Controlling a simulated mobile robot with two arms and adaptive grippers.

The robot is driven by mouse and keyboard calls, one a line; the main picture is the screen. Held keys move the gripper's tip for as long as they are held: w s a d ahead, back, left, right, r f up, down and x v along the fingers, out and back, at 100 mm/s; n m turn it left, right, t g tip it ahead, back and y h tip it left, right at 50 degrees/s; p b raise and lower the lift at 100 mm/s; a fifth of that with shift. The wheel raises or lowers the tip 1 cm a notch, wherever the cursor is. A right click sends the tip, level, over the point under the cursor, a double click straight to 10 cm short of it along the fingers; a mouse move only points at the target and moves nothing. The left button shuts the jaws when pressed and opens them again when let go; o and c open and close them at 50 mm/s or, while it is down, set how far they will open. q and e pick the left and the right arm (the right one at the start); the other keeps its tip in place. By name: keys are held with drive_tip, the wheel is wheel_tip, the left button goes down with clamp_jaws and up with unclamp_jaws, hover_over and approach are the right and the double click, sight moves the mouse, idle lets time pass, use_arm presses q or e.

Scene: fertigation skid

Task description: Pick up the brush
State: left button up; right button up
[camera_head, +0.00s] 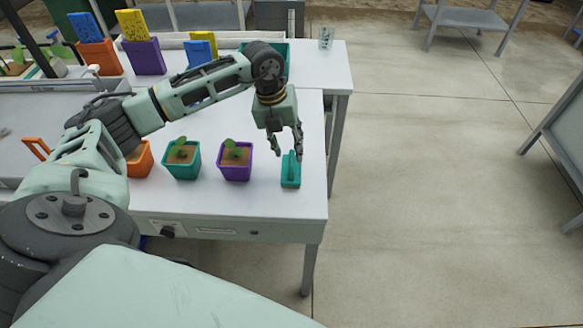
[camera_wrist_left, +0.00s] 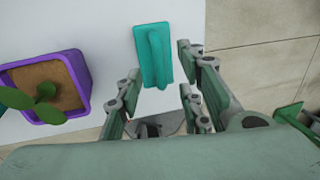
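The brush (camera_head: 291,170) is a small teal block with a raised grip along its top. It lies on the white table (camera_head: 262,203) near the table's right edge. It also shows in the left wrist view (camera_wrist_left: 153,55), top centre, on the white surface. My left gripper (camera_head: 287,147) hangs above and just behind the brush, pointing down, with its fingers apart. In the left wrist view the open fingers (camera_wrist_left: 158,70) stand on either side of the brush, with nothing held between them. My right gripper is in neither view.
A purple pot with a seedling (camera_head: 235,160) stands left of the brush. A teal pot (camera_head: 181,158) and an orange pot (camera_head: 140,160) stand farther left. A clear cup (camera_head: 326,38) stands at the back right. Open floor (camera_head: 430,190) lies right of the table.

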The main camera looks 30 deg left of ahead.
sight(290, 158)
use_arm(q)
drive_tip(key=shift+w+d+f+p, duration=0.1)
drive_tip(key=shift+d+f+p, duration=0.1)
drive_tip(key=shift+f, duration=0.8)
drive_tip(key=shift+d+f+p, duration=0.1)
drive_tip(key=shift+f+p, duration=0.05)
drive_tip(key=shift+f, duration=0.8)
clamp_jaws()
